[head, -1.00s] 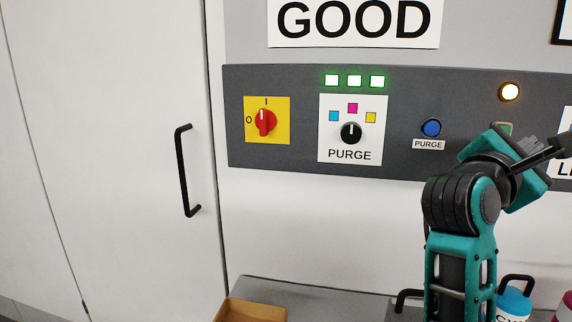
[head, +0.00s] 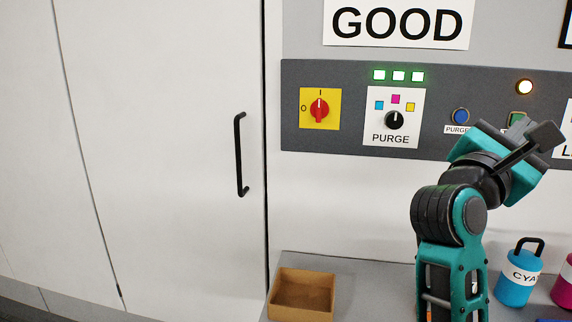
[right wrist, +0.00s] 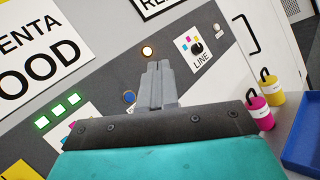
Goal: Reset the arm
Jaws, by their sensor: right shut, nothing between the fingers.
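My right arm rises from the bottom of the head view. Its teal wrist is bent over, and the right gripper (head: 545,136) is in front of the right part of the dark control panel (head: 345,139). In the right wrist view the two grey fingers of this gripper (right wrist: 157,66) are together, with nothing between them. They point toward the panel below the lit amber lamp (right wrist: 147,51). In the head view the gripper partly covers a green button (head: 518,117). My left gripper is not in view.
The panel holds a red switch (head: 319,110), a black purge knob (head: 394,120) and a blue button (head: 461,115). On the grey ledge are an open brown box (head: 302,312), a cyan bottle (head: 516,278) and a magenta one (head: 565,285). A blue tray (right wrist: 305,135) shows in the wrist view.

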